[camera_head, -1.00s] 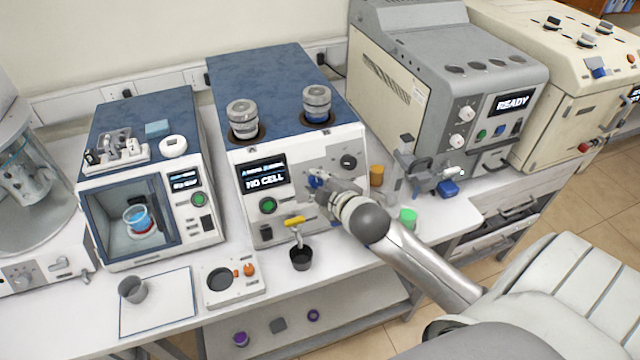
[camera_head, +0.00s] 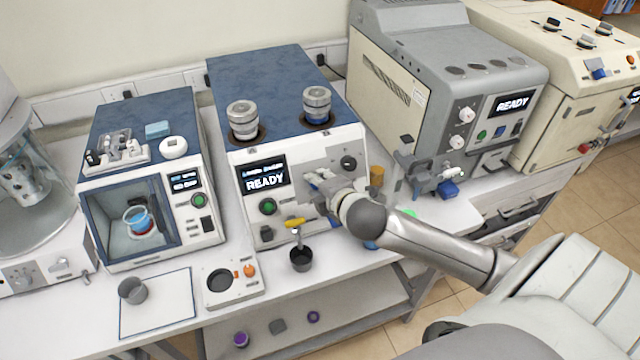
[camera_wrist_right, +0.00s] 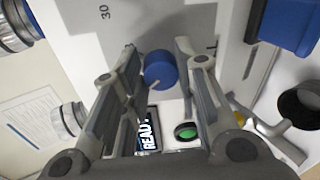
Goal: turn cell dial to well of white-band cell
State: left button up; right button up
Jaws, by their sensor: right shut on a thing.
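The cell dial is a round blue knob (camera_wrist_right: 160,70) on the tester's pale front panel. It sits between the fingers of my right gripper (camera_wrist_right: 160,62), which is shut on it. In the head view my right gripper (camera_head: 314,181) covers the dial. Two grey metallic cells stand upright in the tester's top wells, the left cell (camera_head: 243,118) and the right cell (camera_head: 317,102). The tester's display (camera_head: 265,178) reads READY. My left gripper is out of view.
Below the dial, a yellow-handled tap (camera_head: 295,222) stands over a dark cup (camera_head: 301,259). A green button (camera_head: 268,207) is on the panel. The oven-like unit (camera_head: 145,140) stands left, and a grey machine (camera_head: 440,90) stands close on the right.

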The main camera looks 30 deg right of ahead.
dwell(0.4)
jog(key=o, duration=1)
jog(key=v, duration=1.2)
jog(key=shift+f, duration=0.15)
